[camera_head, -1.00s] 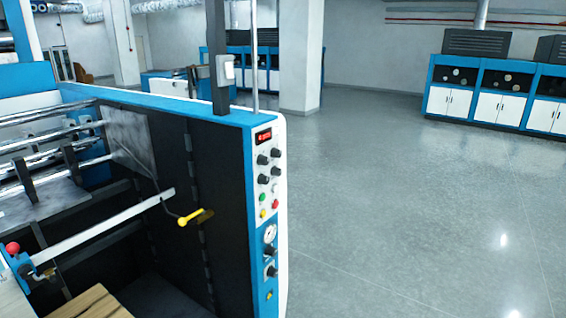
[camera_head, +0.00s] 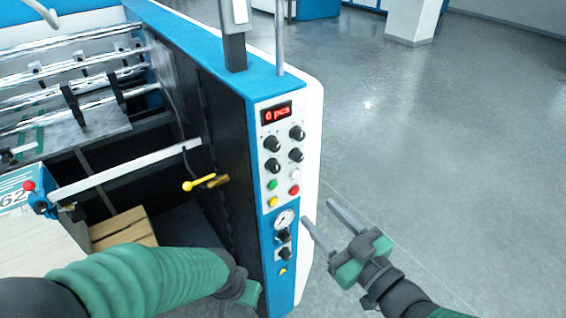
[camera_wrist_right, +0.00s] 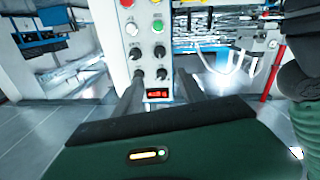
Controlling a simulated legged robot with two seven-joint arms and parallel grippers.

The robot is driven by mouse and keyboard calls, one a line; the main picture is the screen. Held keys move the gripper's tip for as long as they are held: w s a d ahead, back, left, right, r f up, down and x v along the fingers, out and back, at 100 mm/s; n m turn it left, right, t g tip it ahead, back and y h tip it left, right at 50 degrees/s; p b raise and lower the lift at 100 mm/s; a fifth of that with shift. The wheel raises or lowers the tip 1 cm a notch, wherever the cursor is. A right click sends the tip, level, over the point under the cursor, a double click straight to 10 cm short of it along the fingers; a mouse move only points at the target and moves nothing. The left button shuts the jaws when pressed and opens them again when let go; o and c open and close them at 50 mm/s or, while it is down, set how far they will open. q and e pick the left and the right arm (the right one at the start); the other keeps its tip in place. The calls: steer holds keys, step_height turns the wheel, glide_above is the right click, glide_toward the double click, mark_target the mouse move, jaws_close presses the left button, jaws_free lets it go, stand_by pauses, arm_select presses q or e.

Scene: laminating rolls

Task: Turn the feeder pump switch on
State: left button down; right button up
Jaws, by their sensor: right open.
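The control panel (camera_head: 263,225) is a white and blue strip on the end of the machine. It carries several black knobs (camera_head: 296,155), a red display (camera_head: 277,113), coloured buttons and a gauge. No label that I can read tells which one is the feeder pump switch. My right gripper (camera_head: 318,211) is open and empty, just right of the panel's lower half. The right wrist view shows the panel upside down (camera_wrist_right: 149,60) beyond its fingers. My left arm crosses the lower left; part of my left gripper (camera_head: 243,291) shows beside the panel's lower end, its fingers hidden.
The machine's open side has silver rollers (camera_head: 75,61), a yellow-handled lever (camera_head: 200,183) and a wooden stack (camera_head: 125,228). A red-knobbed part (camera_head: 29,187) sits at the left. The grey floor (camera_head: 450,160) to the right is clear.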

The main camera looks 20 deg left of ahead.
steer(key=a+r+p, duration=0.1)
steer(key=p, duration=0.6)
glide_toward(277, 170)
steer(key=x, duration=0.8)
steer(key=shift+s, duration=0.1)
steer(key=shift+w+a, duration=0.2)
arm_select(q)
steer(key=w+v, duration=0.1)
steer(key=v, duration=0.7)
steer(key=shift+w+a+r, duration=0.2)
steer(key=shift+w+r, duration=0.1)
steer(key=shift+w, duration=0.1)
arm_select(e)
steer(key=shift+c, duration=0.5)
steer(key=shift+d, duration=0.1)
jaws_close()
